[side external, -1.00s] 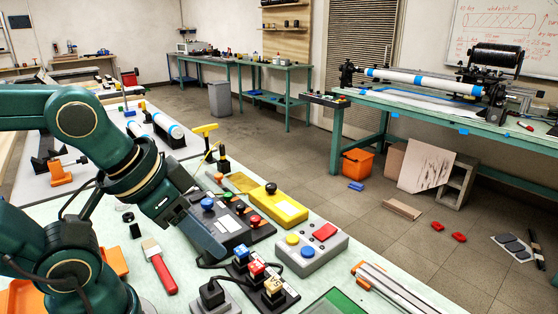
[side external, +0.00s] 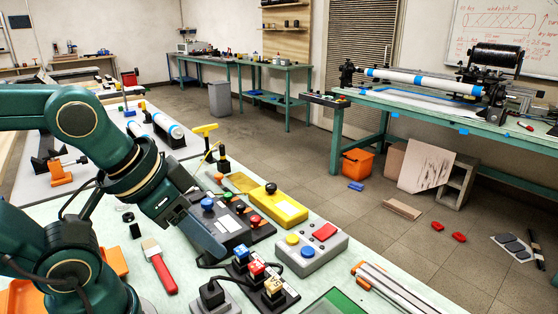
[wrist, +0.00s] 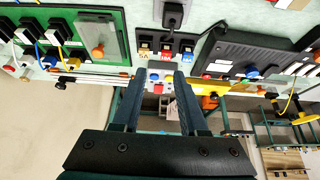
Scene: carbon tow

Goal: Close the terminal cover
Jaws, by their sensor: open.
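In the wrist view the dark box (wrist: 240,45) is upper right of the open, empty fingers (wrist: 160,78). A grey box (side external: 310,254) has a raised-looking red flap (side external: 325,231), a yellow button and a blue button.
A yellow box (side external: 280,209) with a dark knob lies behind the grey box. A black plug (side external: 211,292) with a cable, a red-handled brush (side external: 160,267) and metal rails (side external: 385,288) lie on the pale bench. A green board (wrist: 65,30) with wires is at the wrist view's upper left.

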